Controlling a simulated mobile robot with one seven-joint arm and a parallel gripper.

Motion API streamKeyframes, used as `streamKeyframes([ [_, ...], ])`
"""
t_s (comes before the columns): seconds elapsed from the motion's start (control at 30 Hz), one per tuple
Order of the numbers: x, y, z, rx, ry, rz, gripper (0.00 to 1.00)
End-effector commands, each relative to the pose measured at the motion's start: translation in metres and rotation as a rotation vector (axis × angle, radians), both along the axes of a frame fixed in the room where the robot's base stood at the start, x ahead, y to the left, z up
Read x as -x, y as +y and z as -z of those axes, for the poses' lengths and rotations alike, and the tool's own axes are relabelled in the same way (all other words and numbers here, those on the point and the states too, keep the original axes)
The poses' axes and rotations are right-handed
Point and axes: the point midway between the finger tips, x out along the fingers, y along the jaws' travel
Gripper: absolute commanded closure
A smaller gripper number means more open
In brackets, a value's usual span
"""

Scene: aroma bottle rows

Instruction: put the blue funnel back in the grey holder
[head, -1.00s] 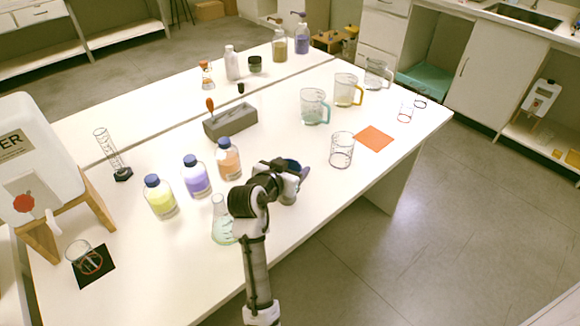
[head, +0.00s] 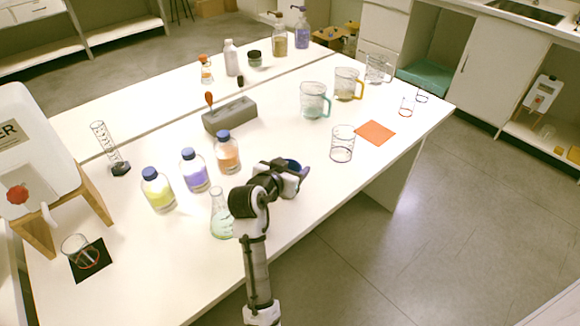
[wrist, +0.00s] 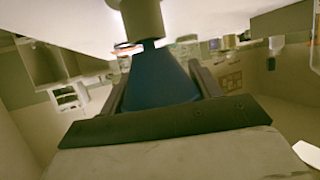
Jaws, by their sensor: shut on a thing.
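The blue funnel (head: 295,165) is between the fingers of my gripper (head: 292,175), near the front edge of the white bench. In the wrist view the funnel (wrist: 158,80) fills the middle, with a dark finger on each side. A pale cylindrical part shows at its far end; I cannot tell if it belongs to the funnel. My gripper (wrist: 160,92) is shut on the funnel, tilted and apart from the holder. The grey holder (head: 236,118) is a long block farther back on the bench. An orange-handled tool (head: 209,99) stands at its left end.
A conical flask (head: 221,218) stands close to my arm. A clear beaker (head: 342,146) and a jug (head: 314,101) stand to the right.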

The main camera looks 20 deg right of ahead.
Motion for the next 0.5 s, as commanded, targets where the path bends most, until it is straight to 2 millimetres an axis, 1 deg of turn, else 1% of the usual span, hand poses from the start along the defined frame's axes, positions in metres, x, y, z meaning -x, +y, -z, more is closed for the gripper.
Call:
streamKeyframes([
  [0.3, 0.0, 0.0, 0.0091, 0.0, 0.0, 0.0, 0.58],
  [0.33, 0.0, 0.0, 0.0077, 0.0, 0.0, 0.0, 0.33],
  [0.5, 0.0, 0.0, 0.0075, 0.0, 0.0, 0.0, 0.11],
])
